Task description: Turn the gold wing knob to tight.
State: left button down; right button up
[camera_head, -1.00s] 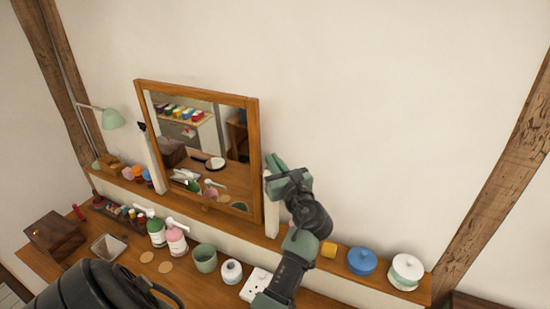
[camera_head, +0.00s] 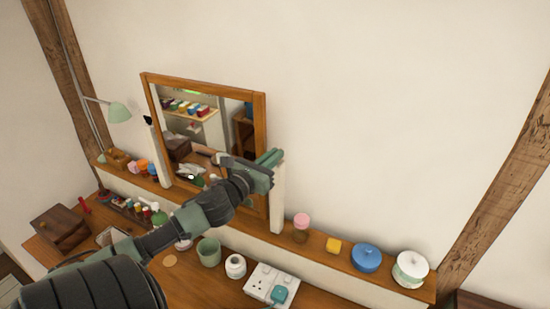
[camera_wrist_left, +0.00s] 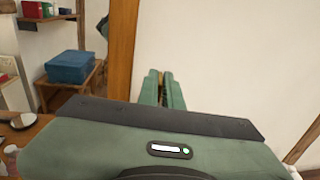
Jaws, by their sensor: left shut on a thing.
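A wood-framed tilting mirror (camera_head: 150,90) stands on the shelf between two pale posts. My left gripper (camera_head: 271,158) is at the top of the right post (camera_head: 278,200), beside the mirror's right edge. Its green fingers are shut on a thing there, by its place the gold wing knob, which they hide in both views. In the left wrist view the fingers (camera_wrist_left: 165,88) lie close together, just right of the mirror frame (camera_wrist_left: 122,45). I cannot read the knob's angle. A dark knob (camera_head: 148,120) shows on the left post. My right gripper is not in view.
On the shelf (camera_head: 315,246) right of the post stand a pink-topped jar (camera_head: 301,221), a yellow block (camera_head: 333,245), a blue pot (camera_head: 366,257) and a white pot (camera_head: 410,268). Below are a green cup (camera_head: 209,251) and a socket block (camera_head: 259,283). The wall above is clear.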

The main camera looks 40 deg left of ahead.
pick_arm(q)
jog(key=m+h, duration=0.2)
jog(key=h, duration=0.1)
jog(key=h+b, duration=0.1)
jog(key=shift+a+f+m, duration=0.15)
jog(key=shift+a+m, duration=0.1)
jog(key=shift+m, duration=0.15)
jog(key=shift+m+h+b, duration=0.35)
jog(key=shift+m+h, duration=0.15)
jog(key=shift+h, duration=0.5)
jog(key=c, duration=1.6)
grip_release()
jog(key=shift+r, duration=0.2)
jog(key=shift+a, duration=0.1)
